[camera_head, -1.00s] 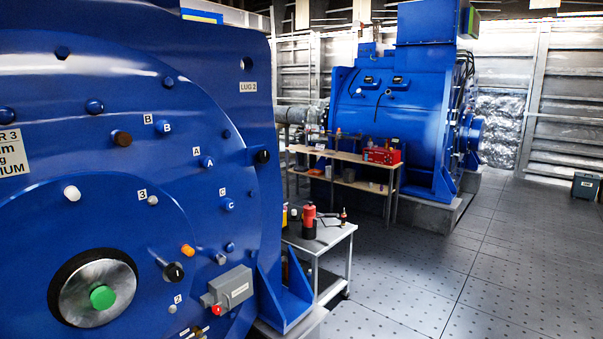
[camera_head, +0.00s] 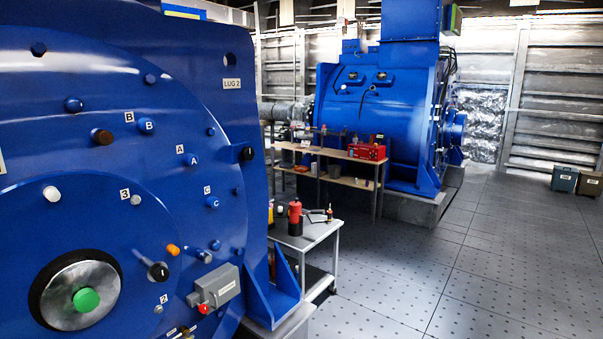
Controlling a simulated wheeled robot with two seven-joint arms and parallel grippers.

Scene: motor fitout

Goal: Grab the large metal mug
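I cannot make out a large metal mug for certain in the head view. A wooden workbench (camera_head: 345,183) with a shelf stands in front of the far blue motor and carries several small items, too small to tell apart. A small grey table (camera_head: 322,232) beside the near blue motor holds a red bottle (camera_head: 295,218), a small dark bottle with an orange tip (camera_head: 329,214) and a flat dark item. Neither of my grippers shows in the view.
The near blue motor housing (camera_head: 150,60) fills the left side, with a grey box (camera_head: 215,287) and a blue bracket jutting out. The far blue motor (camera_head: 365,110) stands at the back. Two bins (camera_head: 565,180) stand at the far right. The tiled floor (camera_head: 480,265) is clear.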

